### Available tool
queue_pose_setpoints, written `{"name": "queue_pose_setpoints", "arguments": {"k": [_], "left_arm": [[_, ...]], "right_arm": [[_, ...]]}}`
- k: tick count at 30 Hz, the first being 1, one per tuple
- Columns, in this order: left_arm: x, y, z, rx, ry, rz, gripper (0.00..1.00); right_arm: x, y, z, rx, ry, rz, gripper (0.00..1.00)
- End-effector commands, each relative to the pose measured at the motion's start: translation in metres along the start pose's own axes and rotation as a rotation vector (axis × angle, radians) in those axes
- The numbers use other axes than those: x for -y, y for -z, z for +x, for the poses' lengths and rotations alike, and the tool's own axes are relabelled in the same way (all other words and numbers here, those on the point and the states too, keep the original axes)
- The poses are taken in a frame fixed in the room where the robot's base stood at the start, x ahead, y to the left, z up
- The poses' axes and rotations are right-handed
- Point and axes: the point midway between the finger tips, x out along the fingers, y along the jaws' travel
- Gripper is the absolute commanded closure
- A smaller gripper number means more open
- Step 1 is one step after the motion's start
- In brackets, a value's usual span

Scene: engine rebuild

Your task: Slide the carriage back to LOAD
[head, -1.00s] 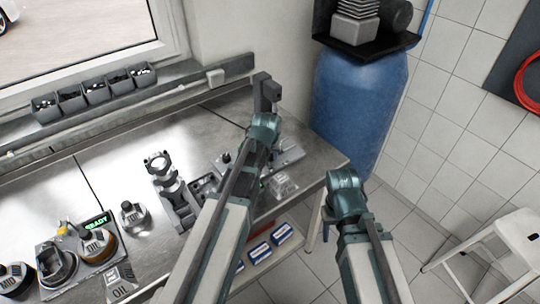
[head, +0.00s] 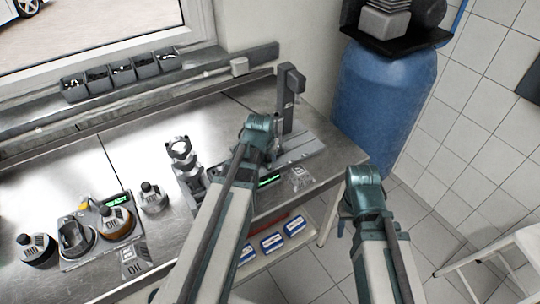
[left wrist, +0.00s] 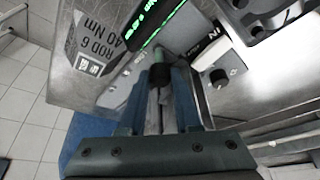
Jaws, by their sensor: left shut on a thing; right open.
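My left gripper (left wrist: 160,88) is shut on a dark, rounded knob or handle (left wrist: 160,72) in the left wrist view. In the head view the left gripper (head: 258,132) is over the bench fixture (head: 304,148), left of its grey upright post (head: 286,98). The arm hides the held part and most of the carriage, so its position cannot be read. A green-lit display (left wrist: 148,24) lies just beyond the jaws; its edge also shows below the arm in the head view (head: 269,180). My right gripper (head: 364,182) is open and empty, off the bench's right end.
A dial knob (left wrist: 218,78) sits right of the jaws. A label card (head: 302,179) lies at the bench edge. A blue tank (head: 385,100) stands beyond the bench's right end.

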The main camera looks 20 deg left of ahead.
Motion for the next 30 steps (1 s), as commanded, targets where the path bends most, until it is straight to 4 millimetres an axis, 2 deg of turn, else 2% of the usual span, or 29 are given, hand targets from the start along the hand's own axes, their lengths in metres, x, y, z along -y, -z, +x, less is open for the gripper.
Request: {"name": "queue_pose_setpoints", "arguments": {"k": [1,2,6,20,26,30], "left_arm": [[0.003,-0.004,-0.001,0.008,0.007,0.001,1.00],[0.003,-0.004,-0.001,0.008,0.008,0.001,0.65],[0.003,-0.003,-0.001,0.007,0.007,0.001,0.40],[0.001,-0.001,-0.006,0.004,0.004,0.000,0.39],[0.001,-0.001,-0.024,0.004,0.004,0.000,0.39],[0.001,0.000,-0.044,0.004,0.004,0.000,0.39]], "right_arm": [[0.000,0.000,0.000,0.000,0.000,0.000,0.50],[0.000,0.000,0.000,0.000,0.000,0.000,0.50],[0.000,0.000,0.000,0.000,0.000,0.000,0.50],[-0.001,0.000,-0.005,0.000,0.000,0.000,0.50],[-0.002,-0.001,-0.022,0.000,0.000,-0.001,0.50],[-0.004,-0.002,-0.041,0.000,0.000,-0.001,0.50]]}}
